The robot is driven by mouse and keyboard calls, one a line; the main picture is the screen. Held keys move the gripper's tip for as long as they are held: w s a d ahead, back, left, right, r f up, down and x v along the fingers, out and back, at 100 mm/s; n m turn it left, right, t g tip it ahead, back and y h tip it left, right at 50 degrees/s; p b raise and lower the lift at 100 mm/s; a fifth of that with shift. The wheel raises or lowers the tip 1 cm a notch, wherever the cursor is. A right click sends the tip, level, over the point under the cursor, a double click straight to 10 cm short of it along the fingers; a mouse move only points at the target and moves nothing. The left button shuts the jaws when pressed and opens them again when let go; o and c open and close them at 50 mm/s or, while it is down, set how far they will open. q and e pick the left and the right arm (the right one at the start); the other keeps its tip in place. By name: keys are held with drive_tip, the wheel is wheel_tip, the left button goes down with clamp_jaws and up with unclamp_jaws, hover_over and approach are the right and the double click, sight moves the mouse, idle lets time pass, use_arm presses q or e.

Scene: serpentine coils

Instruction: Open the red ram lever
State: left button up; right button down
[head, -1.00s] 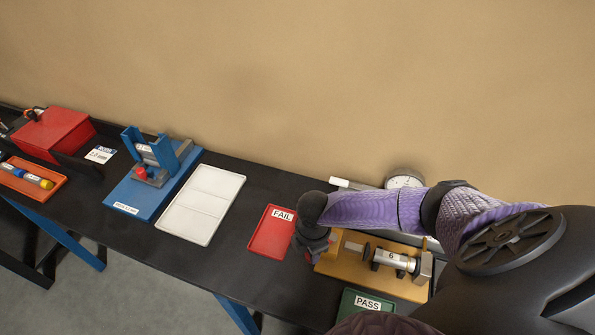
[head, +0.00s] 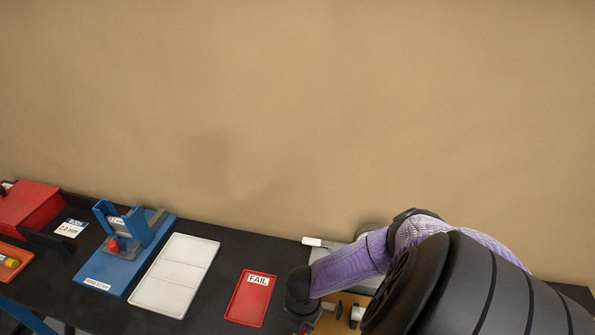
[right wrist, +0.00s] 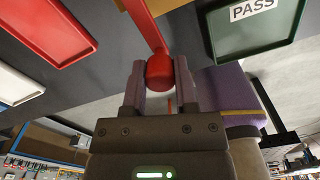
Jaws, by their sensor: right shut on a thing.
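The red ram lever (right wrist: 160,68) shows in the right wrist view as a red bar ending in a rounded red knob. My right gripper (right wrist: 158,80) has its two fingers on either side of that knob and is shut on it. In the head view my purple-sleeved right arm covers most of the tan ram fixture (head: 345,302). Only a part of the fixture shows at the bottom edge, and the gripper there is largely hidden behind the arm. My left gripper is in neither view now.
A red FAIL tray (head: 247,310) lies left of the fixture, beside a white tray (head: 176,276) and a blue press stand (head: 125,250). The green PASS tray (right wrist: 258,28) shows in the wrist view. The black bench is clear between trays.

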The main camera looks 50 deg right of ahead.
drive_tip(key=shift+c, duration=1.9)
unclamp_jaws()
drive_tip(key=shift+s, duration=0.1)
wheel_tip(320, 180, up, 10)
drive_tip(key=shift+f+p, duration=0.1)
drive_tip(key=shift+p, duration=0.7)
